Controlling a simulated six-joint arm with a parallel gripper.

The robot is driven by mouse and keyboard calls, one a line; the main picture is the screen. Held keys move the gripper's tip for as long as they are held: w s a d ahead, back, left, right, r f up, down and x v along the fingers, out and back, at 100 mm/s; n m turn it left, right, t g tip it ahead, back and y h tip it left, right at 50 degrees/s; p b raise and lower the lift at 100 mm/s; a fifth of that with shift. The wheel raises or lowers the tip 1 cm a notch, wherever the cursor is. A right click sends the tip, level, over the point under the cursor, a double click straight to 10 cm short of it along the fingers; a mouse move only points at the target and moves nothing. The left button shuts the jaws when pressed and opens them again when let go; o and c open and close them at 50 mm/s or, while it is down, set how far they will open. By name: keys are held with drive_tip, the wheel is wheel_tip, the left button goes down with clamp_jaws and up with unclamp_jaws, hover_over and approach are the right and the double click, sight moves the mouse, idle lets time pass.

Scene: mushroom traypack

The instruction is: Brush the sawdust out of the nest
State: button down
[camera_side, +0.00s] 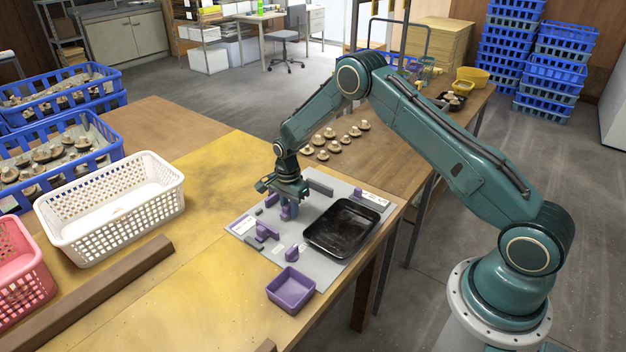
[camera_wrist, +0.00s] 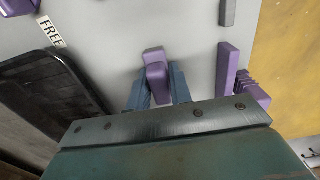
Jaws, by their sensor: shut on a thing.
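My gripper (camera_side: 288,208) points down over the back left part of a grey board (camera_side: 322,266). In the wrist view its fingers (camera_wrist: 157,92) are shut on a purple block-like piece (camera_wrist: 155,72). I cannot tell whether this piece is the brush handle or whether it touches the board. A purple comb-like piece (camera_wrist: 228,70) stands to the right in the wrist view; it also shows in the side view (camera_side: 265,231). I cannot make out which fixture is the nest, nor any sawdust in it.
A black tray (camera_side: 325,249) lies on the board, with a purple upright (camera_side: 292,253) near it. A purple open bin (camera_side: 291,292) is at the board's front corner. A grey bar (camera_side: 321,187) lies behind. Several mushrooms (camera_side: 328,133) lie on the table beyond. A white basket (camera_side: 120,222) stands left.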

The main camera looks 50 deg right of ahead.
sight(310, 199)
drive_tip(key=shift+d, duration=4.7)
wheel_tip(310, 199, up, 8)
drive_tip(key=shift+a+r, duration=0.1)
drive_tip(key=shift+r, duration=0.05)
